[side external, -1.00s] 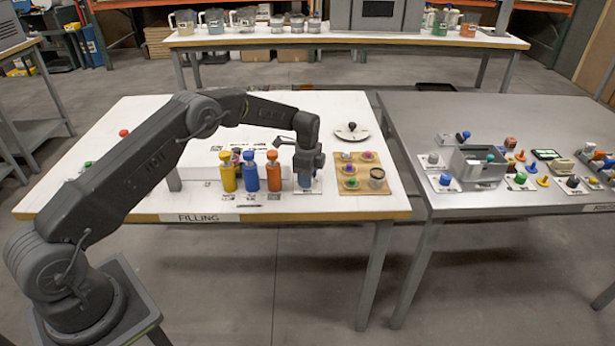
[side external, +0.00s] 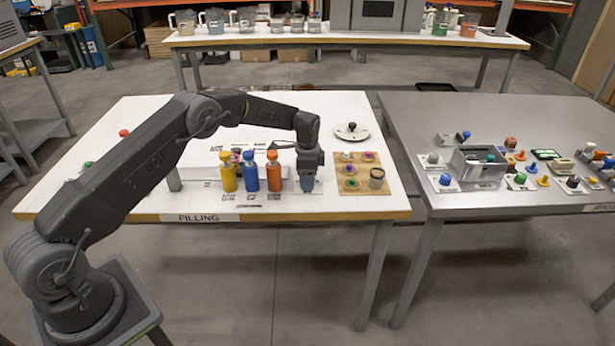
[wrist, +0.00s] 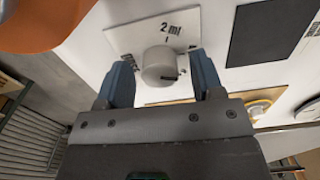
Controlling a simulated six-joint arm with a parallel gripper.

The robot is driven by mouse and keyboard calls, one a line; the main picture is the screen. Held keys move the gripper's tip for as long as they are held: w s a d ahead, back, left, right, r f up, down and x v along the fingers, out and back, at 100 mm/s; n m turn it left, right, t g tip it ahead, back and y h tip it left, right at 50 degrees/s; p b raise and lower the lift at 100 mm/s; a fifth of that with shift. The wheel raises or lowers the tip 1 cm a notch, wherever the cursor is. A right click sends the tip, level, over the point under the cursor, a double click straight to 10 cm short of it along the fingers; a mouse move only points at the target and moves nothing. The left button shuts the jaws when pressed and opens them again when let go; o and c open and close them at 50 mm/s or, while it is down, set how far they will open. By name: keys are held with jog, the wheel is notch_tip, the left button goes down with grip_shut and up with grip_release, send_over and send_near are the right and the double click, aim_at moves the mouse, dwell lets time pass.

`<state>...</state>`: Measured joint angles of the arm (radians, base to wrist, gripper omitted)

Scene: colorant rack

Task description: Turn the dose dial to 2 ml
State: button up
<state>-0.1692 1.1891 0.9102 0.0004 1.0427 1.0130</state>
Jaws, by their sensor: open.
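The dose dial (wrist: 160,66) is a light grey round knob with a dark mark, on a white plate (wrist: 125,36) with a "2 ml" label printed beside it. In the wrist view it lies between and just beyond the two blue-grey fingertips of my gripper (wrist: 160,82). The dark mark faces the lower right of the knob, not the label. In the side view my gripper (side external: 308,184) points down at the table right of the orange bottle and hides the dial.
Blue (side external: 249,174), yellow (side external: 228,174) and orange (side external: 274,175) bottles stand close on the left of my gripper. A wooden board (side external: 365,186) with small knobs and a jar is on the right. A round white plate (side external: 352,136) with a black knob is behind.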

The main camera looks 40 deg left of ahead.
notch_tip(320, 180, up, 14)
dwell(0.6)
jog(key=shift+f, duration=0.1)
jog(key=s+d+f+m+t+y, duration=0.2)
jog(key=d+m+y, duration=0.25)
jog(key=m, duration=0.95)
jog(key=shift+h, duration=0.25)
jog(key=x, duration=1.2)
jog(key=shift+s+a+f, duration=0.1)
jog(key=shift+f, duration=0.3)
